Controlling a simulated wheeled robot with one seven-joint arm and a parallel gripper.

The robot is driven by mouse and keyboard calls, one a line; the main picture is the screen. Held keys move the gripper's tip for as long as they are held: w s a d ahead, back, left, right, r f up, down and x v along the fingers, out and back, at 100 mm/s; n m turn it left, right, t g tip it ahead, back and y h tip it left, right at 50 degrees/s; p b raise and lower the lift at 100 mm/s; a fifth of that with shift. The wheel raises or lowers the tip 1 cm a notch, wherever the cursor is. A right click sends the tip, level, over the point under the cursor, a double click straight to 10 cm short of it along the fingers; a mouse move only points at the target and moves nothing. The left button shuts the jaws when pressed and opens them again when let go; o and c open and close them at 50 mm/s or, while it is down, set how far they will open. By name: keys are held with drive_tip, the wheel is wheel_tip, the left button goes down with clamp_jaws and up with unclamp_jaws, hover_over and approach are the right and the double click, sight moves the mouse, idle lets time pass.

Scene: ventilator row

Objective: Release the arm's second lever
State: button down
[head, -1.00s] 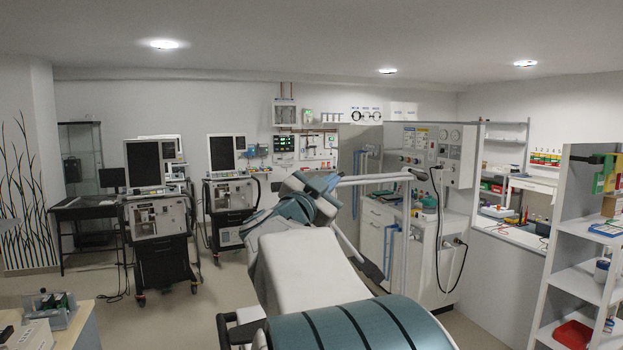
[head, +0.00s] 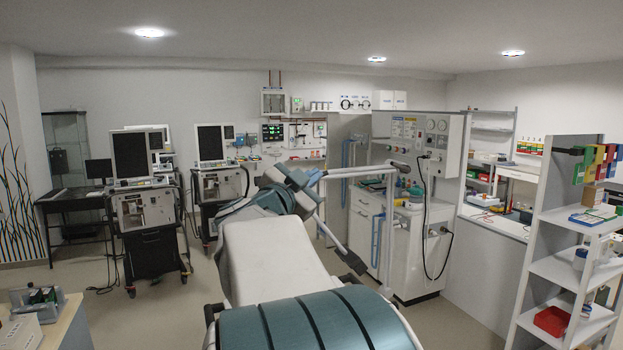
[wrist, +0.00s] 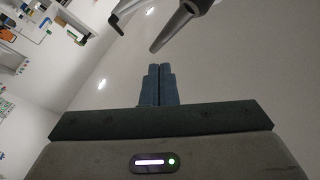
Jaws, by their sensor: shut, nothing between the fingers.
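The jointed support arm (head: 360,172) reaches left from the white machine as a pale horizontal tube. A grey strut (head: 332,236) slants down from its left end to a dark tip. My gripper (head: 314,178) is by that left end in the head view; whether it touches is unclear. In the wrist view my gripper (wrist: 160,69) has its blue fingers together and empty. A grey tapered piece (wrist: 174,28), seemingly part of the support arm, is just beyond the fingertips, with a visible gap in the picture. I cannot tell which part is the second lever.
The white machine (head: 408,128) stands behind the support arm, with a black hose hanging from it. Ventilators on carts (head: 147,222) stand at the left. A white shelf unit (head: 562,268) is at the right. Bare floor (head: 190,300) shows at left of my arm.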

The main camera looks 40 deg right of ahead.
drive_tip(key=s+r+b+v, duration=0.15)
drive_tip(key=b+v, duration=0.25)
drive_tip(key=v, duration=0.7)
drive_tip(key=w+f+p+x, duration=0.2)
drive_tip(key=p+x, duration=0.2)
drive_tip(key=x, duration=0.8)
drive_tip(key=shift+d, duration=0.25)
drive_tip(key=shift+w, duration=0.15)
